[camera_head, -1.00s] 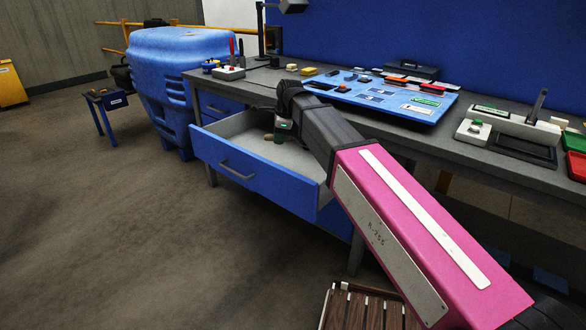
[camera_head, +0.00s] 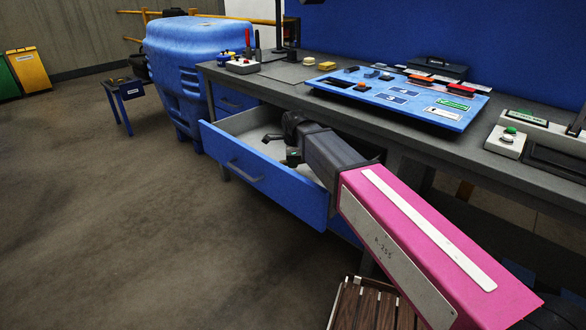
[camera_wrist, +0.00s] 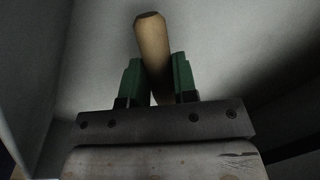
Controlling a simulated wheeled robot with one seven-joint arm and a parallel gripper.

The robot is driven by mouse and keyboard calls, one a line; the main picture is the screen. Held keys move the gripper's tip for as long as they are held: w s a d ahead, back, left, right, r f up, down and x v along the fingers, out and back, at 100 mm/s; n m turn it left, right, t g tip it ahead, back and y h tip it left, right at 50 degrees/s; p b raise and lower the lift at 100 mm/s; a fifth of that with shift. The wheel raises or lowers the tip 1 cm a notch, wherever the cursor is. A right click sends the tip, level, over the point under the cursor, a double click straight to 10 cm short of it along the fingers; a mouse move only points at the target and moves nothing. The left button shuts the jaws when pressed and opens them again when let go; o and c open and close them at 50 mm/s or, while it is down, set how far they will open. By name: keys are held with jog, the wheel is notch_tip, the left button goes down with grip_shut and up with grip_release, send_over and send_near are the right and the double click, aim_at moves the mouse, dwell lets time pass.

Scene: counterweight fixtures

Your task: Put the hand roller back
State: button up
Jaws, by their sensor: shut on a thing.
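A light wooden handle (camera_wrist: 152,36), apparently the hand roller's, stands between the green fingers of my gripper (camera_wrist: 157,74) in the wrist view. My gripper is shut on it, and the handle leans slightly left. The roller's other end is hidden behind the gripper. In the head view my gripper (camera_head: 292,156) is inside the open blue drawer (camera_head: 262,175), low between its walls. The handle cannot be made out clearly there. The drawer's pale inside (camera_head: 243,126) shows around my gripper.
The grey workbench (camera_head: 285,80) runs above the drawer and carries a blue tool board (camera_head: 420,108) with several small items. A large blue bin (camera_head: 185,65) stands left of the bench. A slatted wooden thing (camera_head: 365,305) is at the bottom.

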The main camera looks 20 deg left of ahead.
jog(key=shift+f, duration=1.65)
jog(key=shift+f, duration=0.15)
jog(key=o, duration=0.9)
jog(key=r, duration=0.4)
jog(key=s+r, duration=0.1)
jog(key=r, duration=0.3)
jog(key=d+r, duration=0.1)
jog(key=r, duration=0.3)
jog(key=shift+s+r, duration=0.1)
jog(key=shift+s, duration=0.2)
